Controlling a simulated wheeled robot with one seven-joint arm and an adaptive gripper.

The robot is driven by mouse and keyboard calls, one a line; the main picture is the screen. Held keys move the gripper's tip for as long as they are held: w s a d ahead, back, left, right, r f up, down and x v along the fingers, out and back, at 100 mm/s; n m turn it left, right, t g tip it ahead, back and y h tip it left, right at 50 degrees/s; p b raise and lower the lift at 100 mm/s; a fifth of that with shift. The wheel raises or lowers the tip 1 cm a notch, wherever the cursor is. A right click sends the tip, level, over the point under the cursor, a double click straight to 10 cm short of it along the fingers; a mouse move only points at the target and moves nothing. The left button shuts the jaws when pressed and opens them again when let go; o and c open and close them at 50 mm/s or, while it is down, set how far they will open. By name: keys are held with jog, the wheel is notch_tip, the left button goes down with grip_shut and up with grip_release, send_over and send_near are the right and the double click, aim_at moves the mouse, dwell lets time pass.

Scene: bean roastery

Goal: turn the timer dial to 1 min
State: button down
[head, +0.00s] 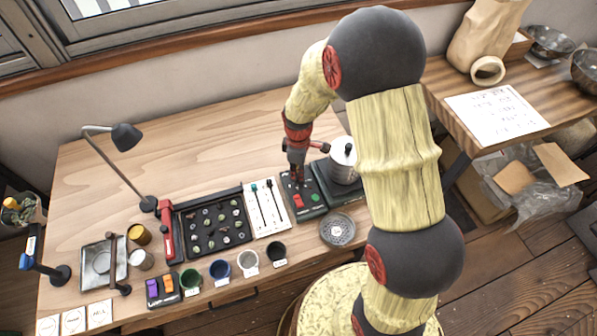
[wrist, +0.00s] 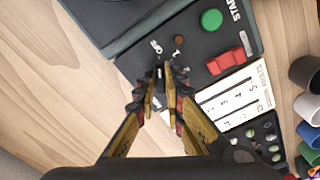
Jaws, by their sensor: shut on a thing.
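The timer dial (wrist: 160,73) is a small dark knob on a dark control panel (wrist: 207,47). In the wrist view my gripper (wrist: 161,80) is at the dial with both fingertips closed on it. The fingers hide most of the dial, so I cannot read its setting. White marks, among them "OFF" and "1", show on the panel beside the fingertips. In the head view my gripper (head: 296,181) points down at the far left part of the panel (head: 313,205), and the dial is hidden there.
The panel also carries a green button (wrist: 211,19) and a red rocker switch (wrist: 226,61). Bare table lies behind.

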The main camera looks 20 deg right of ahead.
jog(key=m+p, duration=0.2)
jog(key=m, duration=0.1)
jog(key=shift+r+m, duration=0.1)
jog(key=shift+m, duration=0.3)
jog(key=shift+m+p, duration=0.8)
jog(key=shift+m, duration=1.1)
jog(key=c, duration=2)
grip_release()
jog(key=shift+o, duration=0.6)
notch_tip(320, 180, up, 12)
